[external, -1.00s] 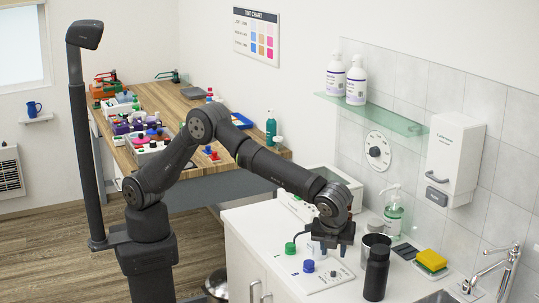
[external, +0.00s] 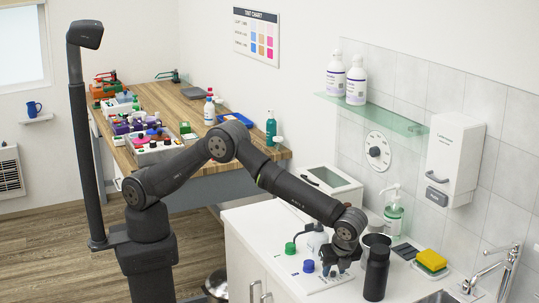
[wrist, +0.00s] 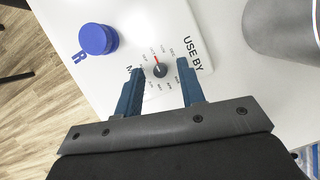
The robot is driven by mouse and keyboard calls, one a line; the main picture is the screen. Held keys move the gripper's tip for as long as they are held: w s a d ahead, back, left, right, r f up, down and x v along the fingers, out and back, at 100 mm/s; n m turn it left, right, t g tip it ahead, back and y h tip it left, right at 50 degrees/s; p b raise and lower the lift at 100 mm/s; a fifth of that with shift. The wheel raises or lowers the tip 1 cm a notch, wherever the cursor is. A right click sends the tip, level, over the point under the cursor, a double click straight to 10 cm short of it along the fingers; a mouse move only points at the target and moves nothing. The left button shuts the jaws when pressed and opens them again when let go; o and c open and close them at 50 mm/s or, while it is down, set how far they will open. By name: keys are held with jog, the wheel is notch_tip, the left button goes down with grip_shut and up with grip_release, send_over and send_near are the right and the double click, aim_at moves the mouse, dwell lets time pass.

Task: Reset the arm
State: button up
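My gripper (external: 338,270) is low over the white counter, beside the black bottle (external: 377,273) in the external view. In the wrist view my gripper (wrist: 161,80) is open, its two blue fingers apart with nothing held between them. A small dial (wrist: 159,71) with a dark knob and red pointer shows between the fingertips, on a white panel (wrist: 203,55) marked "USE BY". I cannot tell whether the fingers touch the panel. A blue knob (wrist: 96,39) stands left of the fingers; it also shows in the external view (external: 308,266).
A metal cup (external: 368,240), a soap pump bottle (external: 394,218) and a sponge (external: 432,258) are close by on the right. The cluttered wooden bench (external: 170,97) is further back.

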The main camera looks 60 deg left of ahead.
jog(key=n, duration=0.2)
jog(key=n+g, duration=0.1)
jog(key=n, duration=0.1)
jog(key=n+g, duration=0.1)
jog(key=shift+w+n, duration=0.25)
jog(key=shift+n, duration=0.15)
jog(key=n+g, duration=0.1)
jog(key=n, duration=0.1)
jog(key=n+g, duration=0.1)
jog(key=n, duration=0.2)
jog(key=shift+w+a+h, duration=0.1)
jog(key=shift+w+h, duration=0.05)
jog(key=shift+h, duration=0.25)
